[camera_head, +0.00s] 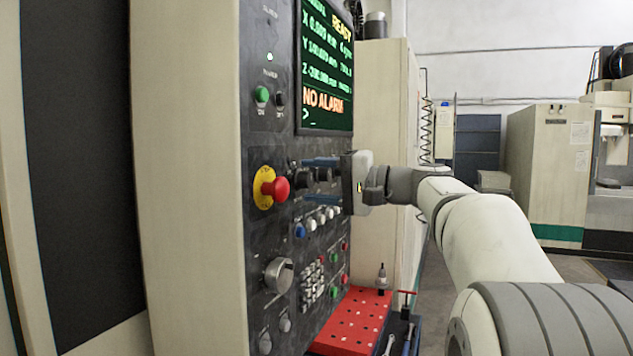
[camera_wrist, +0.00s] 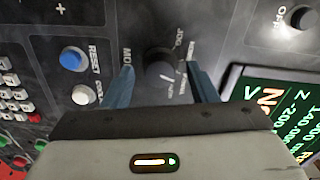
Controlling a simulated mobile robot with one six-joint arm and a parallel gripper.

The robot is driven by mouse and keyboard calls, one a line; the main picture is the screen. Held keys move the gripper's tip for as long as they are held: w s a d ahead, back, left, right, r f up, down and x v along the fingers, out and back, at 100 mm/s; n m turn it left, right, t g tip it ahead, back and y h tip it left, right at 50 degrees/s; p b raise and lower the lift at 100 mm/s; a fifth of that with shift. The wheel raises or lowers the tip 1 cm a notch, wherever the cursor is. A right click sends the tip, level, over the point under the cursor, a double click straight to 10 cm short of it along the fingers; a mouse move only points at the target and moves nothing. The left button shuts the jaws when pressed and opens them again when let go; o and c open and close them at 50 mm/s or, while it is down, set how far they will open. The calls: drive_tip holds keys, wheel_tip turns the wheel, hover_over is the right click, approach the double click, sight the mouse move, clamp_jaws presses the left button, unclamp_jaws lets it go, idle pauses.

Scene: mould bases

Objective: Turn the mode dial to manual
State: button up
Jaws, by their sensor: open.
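The mode dial (camera_wrist: 158,66) is a dark round knob on the grey control panel, with a partly hidden "MODE" label beside it and "JOG" and other words around it. In the wrist view my gripper (camera_wrist: 163,78) is open, with one blue finger on each side of the dial. I cannot tell whether the fingers touch it. In the head view my gripper (camera_head: 315,176) reaches the panel from the right, one finger above and one below the dark dial (camera_head: 303,179). The dial's pointer setting and some labels are too blurred or hidden to read.
A red emergency stop (camera_head: 275,188) juts out left of my gripper. A blue reset button (camera_wrist: 72,59) and white buttons lie below the dial. The screen (camera_head: 326,70) above reads "NO ALARM". A red perforated tray (camera_head: 352,318) with a tool stands below.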

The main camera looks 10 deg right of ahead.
drive_tip(key=b+v, duration=0.1)
drive_tip(key=v, duration=0.6)
drive_tip(key=shift+s+d, duration=0.2)
drive_tip(key=shift+d, duration=0.1)
